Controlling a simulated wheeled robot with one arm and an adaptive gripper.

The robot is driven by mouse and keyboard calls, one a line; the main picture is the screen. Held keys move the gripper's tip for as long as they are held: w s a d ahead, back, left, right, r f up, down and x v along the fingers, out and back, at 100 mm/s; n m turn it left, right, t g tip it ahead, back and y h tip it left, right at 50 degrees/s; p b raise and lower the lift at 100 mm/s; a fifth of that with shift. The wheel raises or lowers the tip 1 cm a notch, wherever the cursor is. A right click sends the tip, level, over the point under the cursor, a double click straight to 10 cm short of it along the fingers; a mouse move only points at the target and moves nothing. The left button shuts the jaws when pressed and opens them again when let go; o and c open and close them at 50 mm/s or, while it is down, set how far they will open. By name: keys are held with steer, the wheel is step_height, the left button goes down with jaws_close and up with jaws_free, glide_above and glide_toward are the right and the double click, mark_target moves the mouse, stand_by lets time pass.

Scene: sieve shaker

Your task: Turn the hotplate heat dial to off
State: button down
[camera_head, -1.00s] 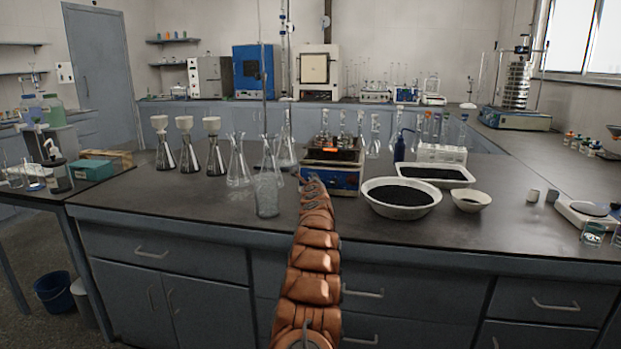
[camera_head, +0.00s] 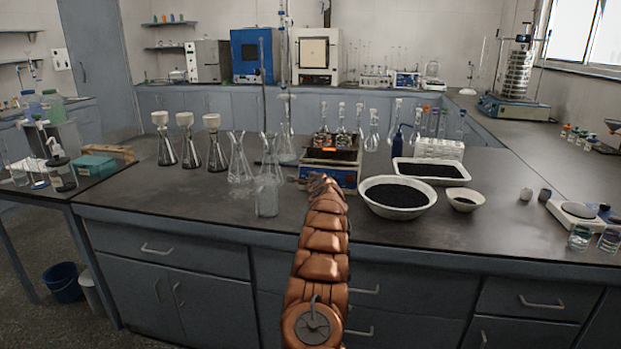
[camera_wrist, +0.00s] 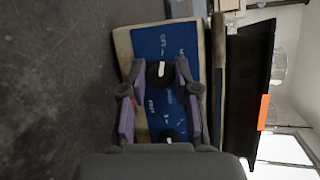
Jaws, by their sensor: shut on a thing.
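The hotplate (camera_head: 345,180) stands on the bench with a blue front panel and an orange glow at its top. In the wrist view its blue panel (camera_wrist: 184,45) appears turned on its side. One black dial (camera_wrist: 159,73) with a white pointer mark sits between my fingertips. A second black dial (camera_wrist: 169,136) is lower in that view, partly hidden by my gripper. My gripper (camera_wrist: 157,78) is shut on the first dial. Small white print surrounds the dials, too small to read surely. In the head view my gripper (camera_head: 303,181) is at the hotplate's front left.
A white bowl of black grains (camera_head: 397,210) is just right of the hotplate. A tray (camera_head: 460,180) lies behind it. Bench in front of the hotplate is mostly clear.

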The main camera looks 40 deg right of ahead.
steer(key=shift+w+a+r, duration=0.1)
steer(key=shift+r, duration=0.1)
steer(key=c, duration=0.9)
jaws_free()
steer(key=shift+f, duration=0.15)
steer(key=shift+o, duration=0.2)
